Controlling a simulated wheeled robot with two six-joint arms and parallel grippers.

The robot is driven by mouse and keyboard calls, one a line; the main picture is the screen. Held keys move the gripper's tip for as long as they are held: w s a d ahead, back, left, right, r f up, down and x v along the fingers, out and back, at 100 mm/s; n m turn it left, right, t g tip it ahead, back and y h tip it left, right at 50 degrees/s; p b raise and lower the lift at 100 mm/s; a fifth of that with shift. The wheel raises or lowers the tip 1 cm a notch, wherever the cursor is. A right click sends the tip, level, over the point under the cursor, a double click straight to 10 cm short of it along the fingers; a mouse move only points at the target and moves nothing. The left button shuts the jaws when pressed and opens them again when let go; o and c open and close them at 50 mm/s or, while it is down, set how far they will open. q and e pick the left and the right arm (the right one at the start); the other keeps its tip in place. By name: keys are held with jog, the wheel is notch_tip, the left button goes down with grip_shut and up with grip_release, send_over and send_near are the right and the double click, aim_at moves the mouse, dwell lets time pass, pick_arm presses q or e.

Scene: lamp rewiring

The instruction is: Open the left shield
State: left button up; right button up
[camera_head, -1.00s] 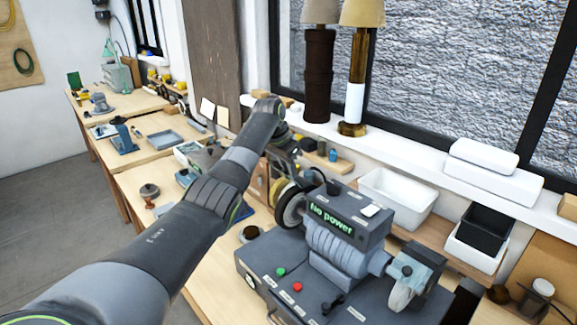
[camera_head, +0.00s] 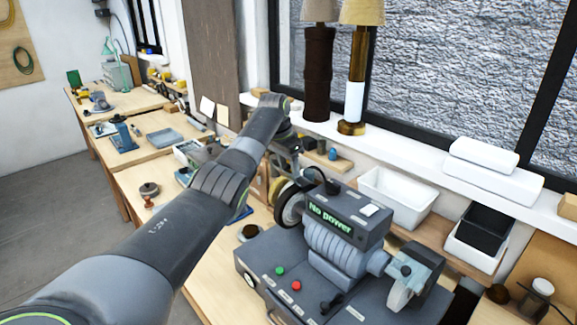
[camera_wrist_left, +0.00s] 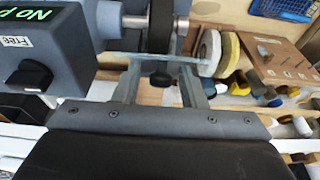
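The grey bench grinder (camera_head: 335,255) stands on the workbench, its display reading "No power". Its left wheel (camera_head: 290,208) faces my left arm. In the left wrist view, the left shield (camera_wrist_left: 165,58) shows as a thin, pale, see-through strip across my fingers, with a dark knob (camera_wrist_left: 160,80) below it. My left gripper (camera_wrist_left: 161,88) has its two fingers apart, one on each side of the knob, with gaps visible. In the head view, the left gripper (camera_head: 302,160) is small and partly hidden behind the grinder. My right gripper is not in view.
The right shield (camera_head: 428,258) is a clear panel over the right wheel. White bins (camera_head: 397,197) stand behind the grinder, below the windowsill with two lamps (camera_head: 357,70). A round part (camera_head: 149,190) lies on the bench left of my arm.

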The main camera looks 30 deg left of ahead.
pick_arm(q)
jog(key=shift+r, duration=0.2)
jog(key=b+v, duration=0.4)
jog(key=v, duration=0.4)
jog(key=shift+s+r, duration=0.15)
jog(key=shift+r, duration=0.15)
jog(key=b+v, duration=0.2)
jog(key=v, duration=0.6)
jog(key=shift+r, duration=0.15)
